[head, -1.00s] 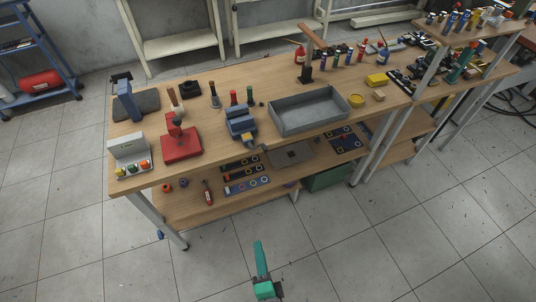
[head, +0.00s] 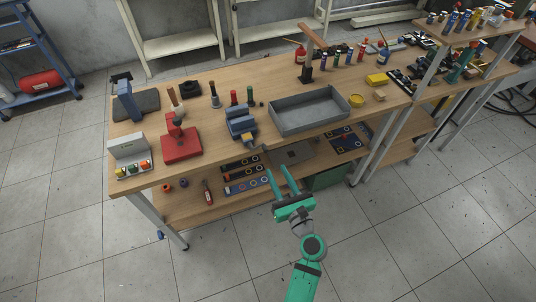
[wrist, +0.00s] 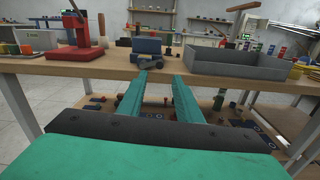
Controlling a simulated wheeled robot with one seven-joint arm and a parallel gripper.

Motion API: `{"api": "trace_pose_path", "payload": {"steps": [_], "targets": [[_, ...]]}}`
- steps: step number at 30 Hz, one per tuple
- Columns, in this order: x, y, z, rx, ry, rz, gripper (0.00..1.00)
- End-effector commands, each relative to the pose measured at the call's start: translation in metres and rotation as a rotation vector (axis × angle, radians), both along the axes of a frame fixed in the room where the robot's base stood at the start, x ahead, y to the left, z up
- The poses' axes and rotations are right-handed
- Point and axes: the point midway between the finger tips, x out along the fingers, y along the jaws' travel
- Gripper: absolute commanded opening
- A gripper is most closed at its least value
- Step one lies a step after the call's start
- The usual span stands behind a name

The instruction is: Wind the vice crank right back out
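The blue vice (head: 240,124) stands at the front edge of the workbench, right of the red press. Its crank (head: 251,142) sticks out over the front edge; in the wrist view the vice (wrist: 147,46) is straight ahead with the crank (wrist: 149,63) low at its front, small and partly unclear. My gripper (head: 276,172) is in front of the bench, below the worktop edge in the head view, apart from the crank. Its two green fingers are spread and point toward the vice. In the wrist view the gap between the fingertips (wrist: 160,75) is empty.
The red press (head: 181,145) stands left of the vice and a grey tray (head: 308,128) stands right of it. The wooden worktop (head: 215,164) has a lower shelf (head: 180,208) with several small parts. The floor in front is free.

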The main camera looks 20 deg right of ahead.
Motion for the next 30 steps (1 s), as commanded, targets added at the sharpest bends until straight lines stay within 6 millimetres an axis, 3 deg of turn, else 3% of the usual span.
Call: {"api": "trace_pose_path", "payload": {"steps": [9, 15, 29, 30], "targets": [[0.056, 0.002, 0.000, -0.004, 0.000, 0.001, 0.32], [0.082, 0.003, 0.000, -0.004, 0.001, 0.001, 0.32], [0.092, 0.004, -0.001, -0.005, 0.002, -0.001, 0.32], [0.092, 0.004, -0.001, -0.005, 0.002, -0.001, 0.22]]}}
